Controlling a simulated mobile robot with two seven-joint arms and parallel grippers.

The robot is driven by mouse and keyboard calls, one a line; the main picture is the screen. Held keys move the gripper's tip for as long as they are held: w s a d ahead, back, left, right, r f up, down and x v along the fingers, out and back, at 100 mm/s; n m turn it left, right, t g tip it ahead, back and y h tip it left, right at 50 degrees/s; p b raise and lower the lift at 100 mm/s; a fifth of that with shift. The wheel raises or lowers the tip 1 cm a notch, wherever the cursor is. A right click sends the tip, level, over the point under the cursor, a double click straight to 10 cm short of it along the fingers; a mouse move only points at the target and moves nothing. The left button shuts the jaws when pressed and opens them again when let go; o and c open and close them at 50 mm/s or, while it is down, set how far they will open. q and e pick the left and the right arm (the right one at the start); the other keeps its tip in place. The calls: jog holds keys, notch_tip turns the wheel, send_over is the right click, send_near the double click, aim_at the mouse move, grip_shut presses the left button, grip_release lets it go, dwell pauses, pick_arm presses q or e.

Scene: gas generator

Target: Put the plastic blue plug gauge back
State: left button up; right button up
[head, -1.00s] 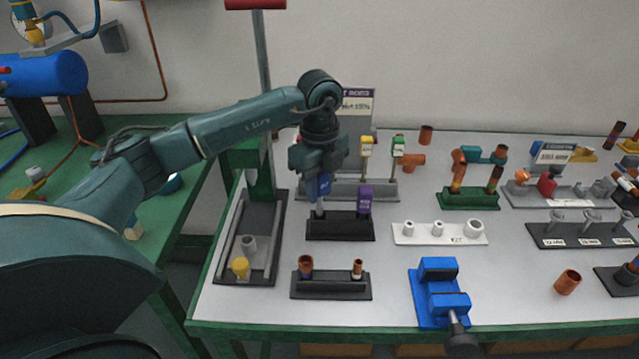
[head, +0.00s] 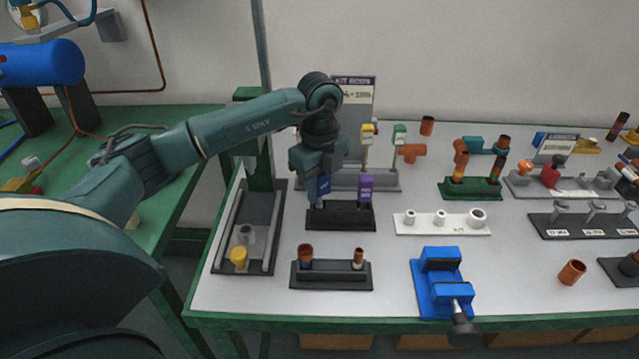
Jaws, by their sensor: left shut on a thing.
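The blue plug gauge (head: 322,187) is upright in the jaws of my left gripper (head: 320,172), which is shut on it. Its lower end is at the left part of the black stand (head: 342,216); I cannot tell how deep it sits there. A purple plug gauge (head: 366,188) stands upright in the right part of the same stand. My right gripper is not in view.
Behind is a grey rack (head: 385,181) with yellow and green gauges. In front are a black holder (head: 331,275) with copper pieces and a blue vise (head: 442,283). A white block (head: 441,222) stands to the right. A tray (head: 233,266) lies left.

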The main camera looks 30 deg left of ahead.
pick_arm(q)
jog(key=shift+f+b, duration=0.4)
jog(key=shift+f, duration=0.25)
jog(key=o, duration=0.9)
